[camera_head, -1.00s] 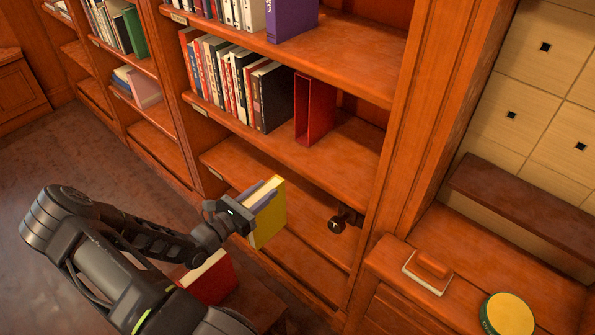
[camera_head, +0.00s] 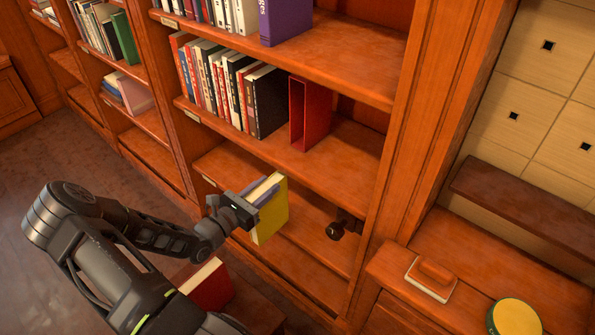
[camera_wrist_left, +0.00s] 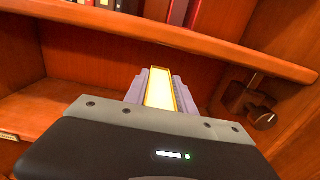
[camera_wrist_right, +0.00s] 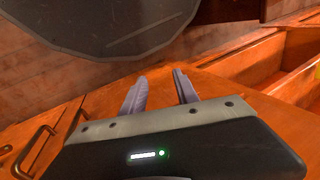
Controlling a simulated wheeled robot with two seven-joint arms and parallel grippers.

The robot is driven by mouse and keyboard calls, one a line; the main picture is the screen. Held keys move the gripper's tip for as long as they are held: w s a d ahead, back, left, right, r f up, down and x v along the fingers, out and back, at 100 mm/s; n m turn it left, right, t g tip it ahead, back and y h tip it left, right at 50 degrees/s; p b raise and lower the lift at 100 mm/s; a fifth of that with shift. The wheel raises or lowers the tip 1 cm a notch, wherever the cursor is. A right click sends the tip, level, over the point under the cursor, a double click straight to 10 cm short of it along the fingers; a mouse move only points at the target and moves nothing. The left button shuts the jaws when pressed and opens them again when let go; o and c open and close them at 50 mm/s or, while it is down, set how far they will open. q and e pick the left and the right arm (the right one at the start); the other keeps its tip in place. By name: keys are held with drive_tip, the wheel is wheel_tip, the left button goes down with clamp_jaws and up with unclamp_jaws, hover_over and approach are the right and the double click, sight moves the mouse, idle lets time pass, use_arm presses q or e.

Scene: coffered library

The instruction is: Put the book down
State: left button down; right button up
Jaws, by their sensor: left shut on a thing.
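A yellow book (camera_head: 272,218) stands roughly upright between the fingers of my left gripper (camera_head: 262,193), in front of the lower shelves of the bookcase. In the left wrist view the book (camera_wrist_left: 160,90) shows its pale edge between the two grey fingers, below a shelf board. I cannot tell whether the book touches a shelf. My right gripper (camera_wrist_right: 160,88) shows only in its own wrist view, with its fingers apart and nothing between them, above a wooden surface.
The middle shelf holds a row of books (camera_head: 225,85) and a red bookend (camera_head: 311,112), with bare board (camera_head: 345,150) to its right. A dark knobbed fitting (camera_head: 340,226) is right of the held book. A red book (camera_head: 207,285) is below my left arm. A cabinet (camera_head: 470,240) stands at right.

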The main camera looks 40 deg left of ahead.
use_arm(q)
drive_tip(key=w+b, duration=0.2)
drive_tip(key=w, duration=0.9)
drive_tip(key=shift+d, duration=0.45)
drive_tip(key=shift+w+d+f+b, duration=0.15)
drive_tip(key=shift+w+f, duration=0.1)
drive_tip(key=shift+w, duration=0.45)
drive_tip(key=shift+w+f+b, duration=0.1)
drive_tip(key=shift+w+f, duration=0.1)
drive_tip(key=shift+w, duration=0.55)
drive_tip(key=shift+w+d+f+b, duration=0.15)
drive_tip(key=shift+w+f, duration=0.1)
drive_tip(key=shift+w, duration=0.45)
drive_tip(key=shift+f, duration=0.15)
drive_tip(key=c, duration=1)
unclamp_jaws()
drive_tip(key=shift+f, duration=0.1)
drive_tip(key=shift+c, duration=0.2)
